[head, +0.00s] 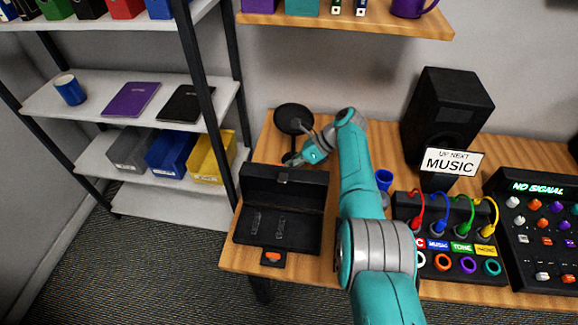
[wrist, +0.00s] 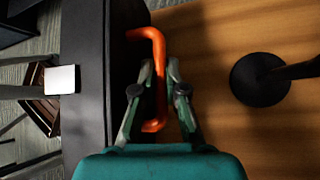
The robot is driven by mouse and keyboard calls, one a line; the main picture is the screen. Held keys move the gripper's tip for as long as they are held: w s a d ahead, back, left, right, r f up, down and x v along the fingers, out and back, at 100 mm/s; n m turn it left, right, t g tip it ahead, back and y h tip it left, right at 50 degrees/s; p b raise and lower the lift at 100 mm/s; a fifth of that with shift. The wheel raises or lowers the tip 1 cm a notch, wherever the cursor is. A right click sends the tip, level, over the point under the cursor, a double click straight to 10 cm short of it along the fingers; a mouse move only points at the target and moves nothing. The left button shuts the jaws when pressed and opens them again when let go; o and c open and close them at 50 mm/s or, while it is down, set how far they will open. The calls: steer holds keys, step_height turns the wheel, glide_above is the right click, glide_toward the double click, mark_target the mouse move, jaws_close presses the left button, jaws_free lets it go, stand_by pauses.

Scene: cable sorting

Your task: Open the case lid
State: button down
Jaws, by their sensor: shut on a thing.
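The black case (head: 300,236) sits open on the left part of the wooden table, with two grey shapes in its dark inside. Its lid (head: 304,188) stands raised along the back edge, roughly upright; it also shows in the wrist view (wrist: 84,80). My gripper (head: 290,160) is just behind the lid's top in the head view. In the wrist view my gripper (wrist: 155,75) has its fingers closed around an orange handle (wrist: 160,60) beside the lid. The handle is mostly hidden in the head view.
A round black stand (head: 294,117) is close behind my gripper. A shelf unit (head: 160,102) stands at left.

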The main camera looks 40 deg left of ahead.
steer(key=c, duration=1.5)
jaws_free()
steer(key=v, duration=1.2)
